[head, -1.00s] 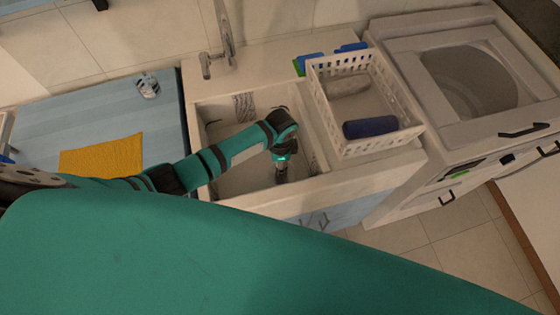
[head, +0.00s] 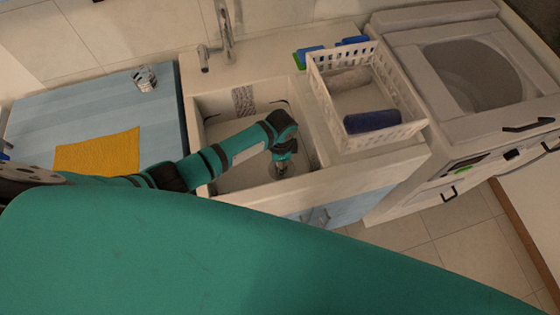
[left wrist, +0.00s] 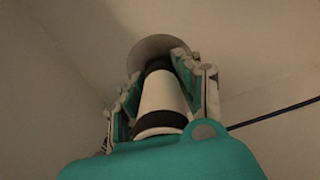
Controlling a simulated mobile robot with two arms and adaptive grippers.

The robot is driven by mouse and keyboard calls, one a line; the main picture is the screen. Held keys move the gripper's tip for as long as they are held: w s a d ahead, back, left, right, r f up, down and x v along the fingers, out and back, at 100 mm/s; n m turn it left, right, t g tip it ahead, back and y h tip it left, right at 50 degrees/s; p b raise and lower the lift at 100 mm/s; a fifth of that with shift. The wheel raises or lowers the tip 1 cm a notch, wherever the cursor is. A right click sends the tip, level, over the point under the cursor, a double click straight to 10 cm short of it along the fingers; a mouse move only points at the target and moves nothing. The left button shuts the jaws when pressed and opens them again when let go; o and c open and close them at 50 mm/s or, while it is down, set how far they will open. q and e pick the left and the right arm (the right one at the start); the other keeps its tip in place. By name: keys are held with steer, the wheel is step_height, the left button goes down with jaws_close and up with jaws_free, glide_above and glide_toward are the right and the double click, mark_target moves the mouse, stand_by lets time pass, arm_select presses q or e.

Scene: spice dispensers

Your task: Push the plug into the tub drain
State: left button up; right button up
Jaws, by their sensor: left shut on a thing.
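The tub (head: 310,172) is a white square basin set in the counter. My left arm reaches into it, and my left gripper (head: 281,169) points down near its front right part. In the left wrist view the fingers (left wrist: 163,85) close around a white, tapered piece with black bands (left wrist: 162,100), apparently the plug. Its far end is in front of a pale round disc (left wrist: 158,48) on the tub surface, apparently the drain. I cannot tell whether the two touch. The drain is not clear in the head view. My right gripper is out of view.
A white basket (head: 408,134) with a dark blue roll (head: 372,121) stands right of the tub. A tap (head: 226,45) rises behind it. A yellow cloth (head: 98,153) and a metal cup (head: 145,80) are on the blue counter at left. A dark cord (left wrist: 277,113) crosses the wrist view.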

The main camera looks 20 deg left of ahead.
arm_select(q)
steer(key=shift+f+b, duration=0.55)
steer(key=shift+f, duration=0.45)
steer(key=shift+r, duration=0.1)
steer(key=o, duration=1.2)
steer(key=shift+o, duration=0.2)
